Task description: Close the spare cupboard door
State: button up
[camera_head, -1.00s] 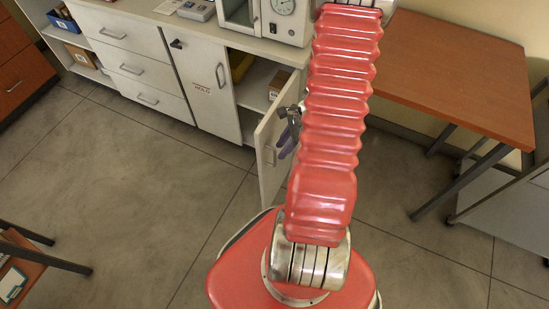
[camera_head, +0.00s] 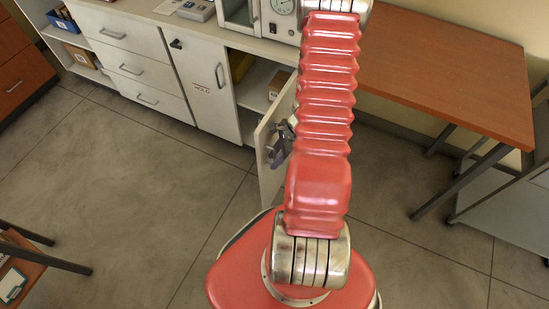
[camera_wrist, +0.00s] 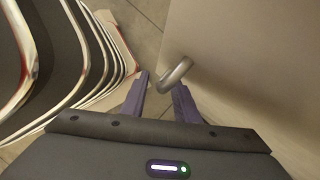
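The spare cupboard door (camera_head: 267,178) stands open in the head view, swung out from the white cabinet. My arm hides its right part. My gripper (camera_head: 277,155) is at the door's face, partly hidden by the arm. In the wrist view the pale door panel (camera_wrist: 245,50) fills the right side, with its curved metal handle (camera_wrist: 177,75) sticking out. My gripper (camera_wrist: 162,88) also shows there, its two purple fingers apart on either side of the handle's near end. Whether a finger touches the handle is unclear.
An orange-brown table (camera_head: 450,75) stands at the right. The floor left of the door is clear.

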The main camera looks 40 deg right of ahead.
grip_shut()
dwell(0.4)
jog(key=shift+a, duration=0.15)
jog(key=shift+w, duration=0.15)
